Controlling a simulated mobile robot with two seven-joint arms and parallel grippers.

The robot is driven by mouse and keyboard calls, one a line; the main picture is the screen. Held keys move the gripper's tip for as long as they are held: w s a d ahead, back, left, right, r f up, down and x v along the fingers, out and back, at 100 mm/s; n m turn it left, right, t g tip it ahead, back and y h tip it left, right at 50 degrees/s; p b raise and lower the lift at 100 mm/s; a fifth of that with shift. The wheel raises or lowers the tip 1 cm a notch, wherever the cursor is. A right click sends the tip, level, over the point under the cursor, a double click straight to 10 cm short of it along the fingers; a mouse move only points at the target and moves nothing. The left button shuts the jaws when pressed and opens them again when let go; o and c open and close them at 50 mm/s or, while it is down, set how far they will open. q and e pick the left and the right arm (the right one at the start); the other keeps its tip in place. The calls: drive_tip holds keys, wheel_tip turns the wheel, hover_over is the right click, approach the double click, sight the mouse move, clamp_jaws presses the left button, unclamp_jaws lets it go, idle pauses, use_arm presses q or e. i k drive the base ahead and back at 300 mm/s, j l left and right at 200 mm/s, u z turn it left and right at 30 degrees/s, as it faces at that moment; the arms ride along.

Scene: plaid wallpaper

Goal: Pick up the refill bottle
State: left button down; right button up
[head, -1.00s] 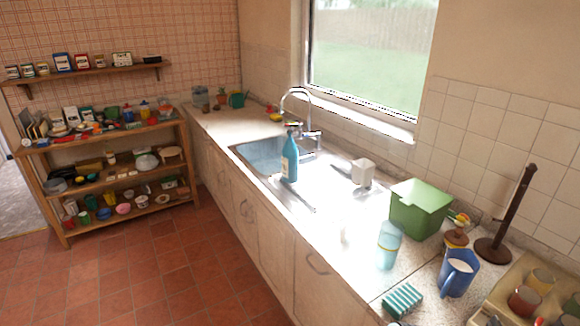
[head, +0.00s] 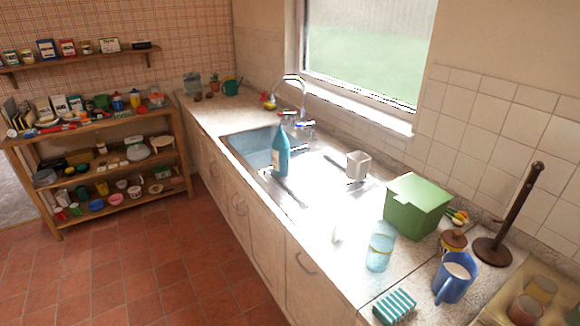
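A teal-blue bottle (head: 281,155) with a pale label and a narrow top stands upright at the near edge of the sink (head: 252,147). It is the only large bottle I can make out on the counter; I cannot read its label to confirm it is the refill bottle. A translucent light-blue container (head: 380,250) stands nearer on the counter. Neither of my grippers shows in the head view.
The counter holds a white cup (head: 357,165), green box (head: 416,205), blue jug (head: 455,278), striped sponge (head: 395,306) and brown upright holder (head: 508,220). A crowded wooden shelf (head: 107,123) stands at left. The tiled floor (head: 170,270) is clear.

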sight(280, 145)
drive_tip(key=i+j+z, duration=0.15)
drive_tip(key=z, duration=0.3)
drive_tip(key=i+j+z, duration=0.1)
drive_tip(key=z, duration=0.4)
drive_tip(key=j+z, duration=0.3)
drive_tip(key=z, duration=0.15)
drive_tip(key=j+z, duration=0.45)
drive_tip(key=j, duration=0.65)
drive_tip(key=i, duration=0.05)
